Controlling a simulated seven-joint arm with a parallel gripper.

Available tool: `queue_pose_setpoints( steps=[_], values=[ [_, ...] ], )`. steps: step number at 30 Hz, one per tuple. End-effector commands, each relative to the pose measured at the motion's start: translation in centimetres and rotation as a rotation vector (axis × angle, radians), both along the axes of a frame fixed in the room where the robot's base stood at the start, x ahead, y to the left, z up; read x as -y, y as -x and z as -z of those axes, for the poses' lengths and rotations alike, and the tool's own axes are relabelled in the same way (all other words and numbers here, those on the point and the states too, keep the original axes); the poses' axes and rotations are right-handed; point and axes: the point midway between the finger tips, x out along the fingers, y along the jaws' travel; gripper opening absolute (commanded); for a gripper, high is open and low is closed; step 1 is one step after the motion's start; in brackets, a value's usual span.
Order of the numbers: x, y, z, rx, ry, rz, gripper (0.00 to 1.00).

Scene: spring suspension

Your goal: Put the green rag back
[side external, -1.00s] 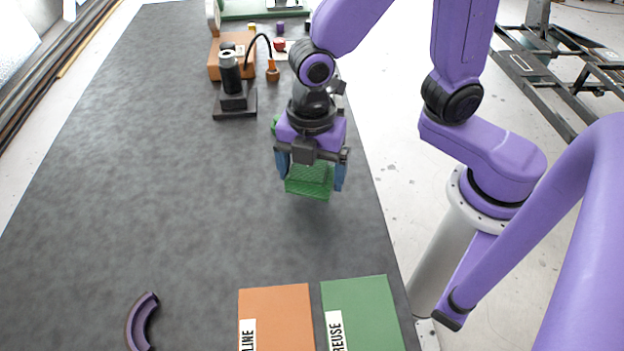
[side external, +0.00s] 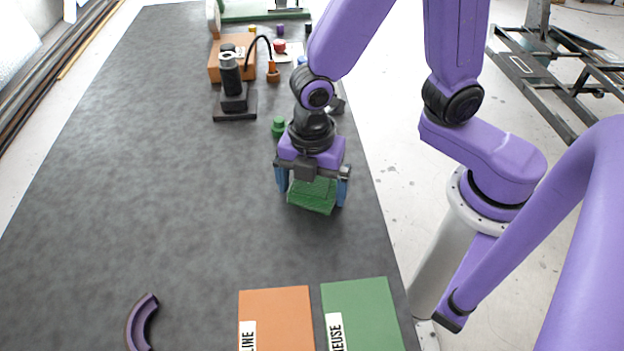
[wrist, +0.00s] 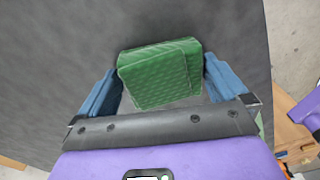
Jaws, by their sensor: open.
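The green rag (side external: 312,194) is a folded, textured block low at the table, between the fingers of my gripper (side external: 312,190). In the wrist view the rag (wrist: 160,75) lies between the two blue fingers of my gripper (wrist: 162,88), with a gap showing on each side. The fingers are open. I cannot tell whether the rag's underside rests fully on the table. A green mat (side external: 365,312) with a label ending in "EUSE" lies at the front right. An orange mat (side external: 278,315) labelled "LINE" lies beside it.
A black stand (side external: 234,100) and an orange block (side external: 218,68) are at the back. A green bottle-like item (side external: 279,127) stands just behind my gripper. A purple curved part (side external: 143,322) lies front left. The middle-left table (side external: 150,190) is clear.

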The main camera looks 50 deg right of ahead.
Motion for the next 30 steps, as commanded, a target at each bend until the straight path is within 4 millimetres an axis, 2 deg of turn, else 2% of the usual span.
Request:
queue_pose_setpoints(
  steps=[7, 21, 25, 30],
  values=[
    [-0.1, -0.1, -1.6, 0.003, -0.005, 0.000, 1.00],
    [-0.1, -0.1, -9.8, 0.003, -0.005, 0.000, 1.00],
    [-0.1, -0.1, -11.3, 0.001, -0.002, 0.001, 1.00],
    [0.0, -0.1, -12.2, 0.001, -0.001, 0.000, 1.00]
  ],
)
